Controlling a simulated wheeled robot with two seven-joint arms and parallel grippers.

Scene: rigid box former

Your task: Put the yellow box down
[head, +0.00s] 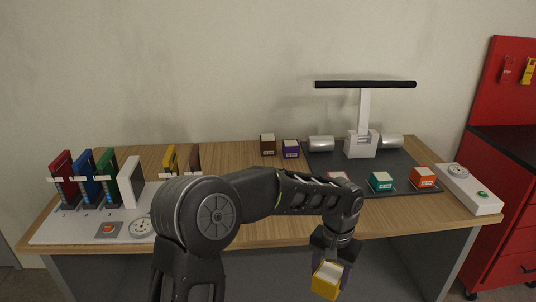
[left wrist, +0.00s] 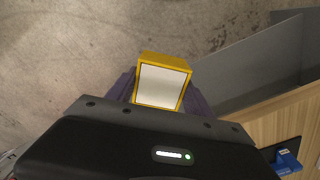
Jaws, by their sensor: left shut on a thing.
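The yellow box (head: 326,280) is small, with a pale face on one side. My left gripper (head: 331,268) is shut on it and holds it in front of the table's front edge, below the tabletop level. In the left wrist view the yellow box (left wrist: 163,82) sits between the fingers of my left gripper (left wrist: 164,92), with bare floor behind it. The fingers hide parts of its sides. My right gripper is not in view.
The wooden table (head: 275,231) has a dark mat (head: 404,160) at right with teal (head: 381,181) and orange boxes (head: 423,177), and a black-topped lamp-like stand (head: 362,143). Brown (head: 268,144) and purple boxes (head: 290,149) stand behind. Coloured upright holders (head: 107,172) stand at left. A white device (head: 470,190) lies far right.

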